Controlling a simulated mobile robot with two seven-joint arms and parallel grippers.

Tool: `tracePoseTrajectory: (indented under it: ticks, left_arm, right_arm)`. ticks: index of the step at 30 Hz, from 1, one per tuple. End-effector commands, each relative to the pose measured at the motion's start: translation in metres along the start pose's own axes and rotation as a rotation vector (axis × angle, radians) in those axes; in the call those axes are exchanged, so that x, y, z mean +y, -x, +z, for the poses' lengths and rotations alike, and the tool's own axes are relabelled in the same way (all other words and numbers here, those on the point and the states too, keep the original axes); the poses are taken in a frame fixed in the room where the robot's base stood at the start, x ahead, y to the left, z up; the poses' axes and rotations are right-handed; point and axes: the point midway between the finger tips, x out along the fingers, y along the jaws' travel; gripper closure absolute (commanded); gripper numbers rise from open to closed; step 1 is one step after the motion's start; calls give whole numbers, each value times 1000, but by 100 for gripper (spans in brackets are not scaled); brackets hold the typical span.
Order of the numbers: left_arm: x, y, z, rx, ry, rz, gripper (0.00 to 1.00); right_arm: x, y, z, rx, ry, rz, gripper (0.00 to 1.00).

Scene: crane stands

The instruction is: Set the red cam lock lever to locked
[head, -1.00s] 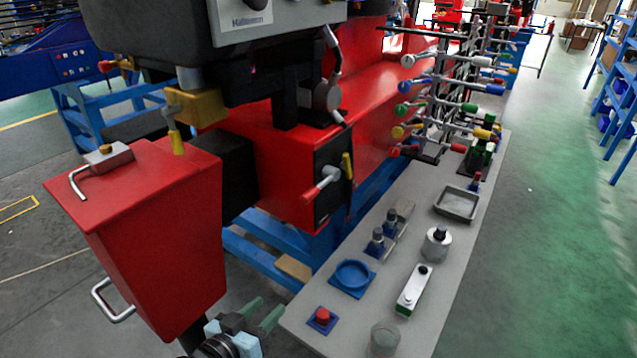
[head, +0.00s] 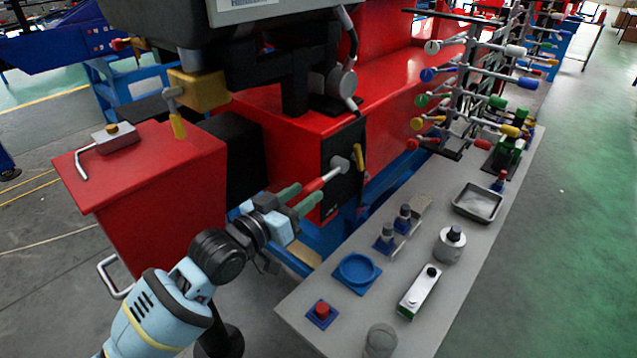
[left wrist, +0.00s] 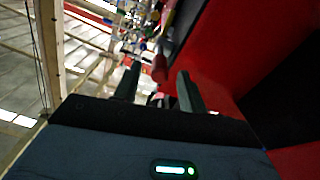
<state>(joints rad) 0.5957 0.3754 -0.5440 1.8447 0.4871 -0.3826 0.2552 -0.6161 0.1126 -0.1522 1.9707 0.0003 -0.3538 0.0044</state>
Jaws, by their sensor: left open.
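The red cam lock lever (head: 315,186) has a silver shank and a red grip. It sticks out from a black plate (head: 341,190) on the red machine's end, slanting down and left toward me. My left gripper (head: 307,195) is open, with its green fingers at the grip's near end. In the left wrist view the red grip (left wrist: 160,68) shows just ahead of and between the open fingers (left wrist: 157,82). I cannot tell whether they touch it. The lever's pivot is hidden in the wrist view. My right gripper is not in view.
A yellow handle (head: 358,156) sits on the plate beside the lever. A grey bench (head: 330,340) at the right holds a blue ring dish (head: 357,271), a red button (head: 322,311) and other parts. A red box-shaped body (head: 160,200) stands left of my arm.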

Motion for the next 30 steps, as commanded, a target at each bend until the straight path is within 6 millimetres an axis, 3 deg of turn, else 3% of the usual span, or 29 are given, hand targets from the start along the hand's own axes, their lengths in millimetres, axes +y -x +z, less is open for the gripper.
tracePoseTrajectory:
  ticks: [10, 23, 30]
  left_arm:
    - [0, -45, -1, 1, 0, 1, 59]
    - [0, -53, 0, 1, -1, 0, 59]
    - [0, -53, 0, 1, -1, 0, 90]
  right_arm:
    - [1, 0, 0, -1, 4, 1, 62]
    - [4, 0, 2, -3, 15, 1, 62]
    - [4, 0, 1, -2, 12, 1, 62]
